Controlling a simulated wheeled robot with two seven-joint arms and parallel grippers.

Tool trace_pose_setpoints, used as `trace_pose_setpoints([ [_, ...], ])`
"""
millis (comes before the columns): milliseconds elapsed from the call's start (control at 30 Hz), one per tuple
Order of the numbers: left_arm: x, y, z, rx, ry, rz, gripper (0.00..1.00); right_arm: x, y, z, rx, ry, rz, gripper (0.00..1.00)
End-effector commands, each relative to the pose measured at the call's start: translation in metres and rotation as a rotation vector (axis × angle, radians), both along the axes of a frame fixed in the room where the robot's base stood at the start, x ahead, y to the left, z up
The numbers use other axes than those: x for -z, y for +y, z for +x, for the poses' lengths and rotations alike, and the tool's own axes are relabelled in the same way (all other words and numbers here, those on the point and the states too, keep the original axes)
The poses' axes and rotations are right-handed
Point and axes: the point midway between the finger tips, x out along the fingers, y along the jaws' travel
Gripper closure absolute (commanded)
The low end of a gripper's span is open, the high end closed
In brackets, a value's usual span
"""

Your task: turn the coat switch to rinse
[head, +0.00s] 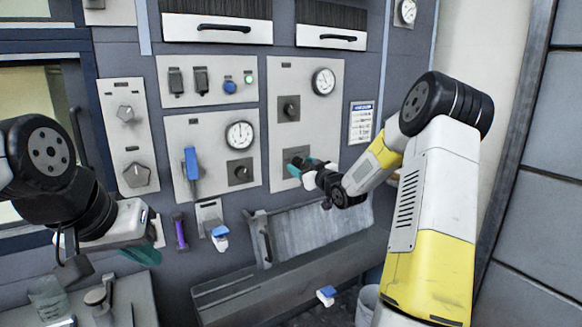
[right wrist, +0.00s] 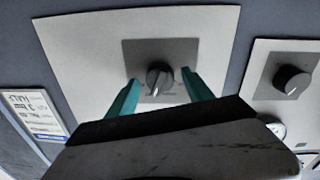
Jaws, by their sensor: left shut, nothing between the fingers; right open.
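A rotary switch with a grey-black knob (right wrist: 159,77) sits on a dark square plate low on the right-hand panel (head: 281,132); its lettering is too small to read, so I cannot confirm that it is the coat switch. My right gripper (right wrist: 160,95) is open, with a teal finger on either side of this knob in the right wrist view. Contact with the knob cannot be told. In the head view the right gripper (head: 303,168) partly hides the knob. My left gripper (head: 146,257) is shut and empty at the lower left, away from the panels.
Another dark knob (head: 289,108) and a gauge (head: 323,81) are above on the same panel. The neighbouring panel has a blue lever (head: 191,165), a gauge (head: 240,135) and a knob (head: 240,172). A grey trough (head: 290,285) juts out below. A notice (head: 361,122) hangs at right.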

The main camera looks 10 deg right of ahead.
Motion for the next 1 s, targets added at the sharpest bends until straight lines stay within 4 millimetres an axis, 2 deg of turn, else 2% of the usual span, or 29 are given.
trace_pose_setpoints([
  [67,0.0,0.0,0.0,0.0,0.0,0.0,1.0,0.0,0.0001,-0.0001,0.0,0.0,0.0,0.4],
  [367,0.0,0.0,0.0,0.0,0.0,0.0,1.0,0.0001,0.0001,-0.0004,0.0,0.0,0.0,0.99],
  [667,0.0,0.0,0.0,0.0,0.0,0.0,1.0,0.0,-0.0002,-0.0005,0.0,0.012,0.033,1.0],
  [1000,0.0,0.0,0.0,0.0,0.0,0.0,1.0,-0.0006,-0.0004,-0.0004,0.0,0.085,0.234,1.0],
])
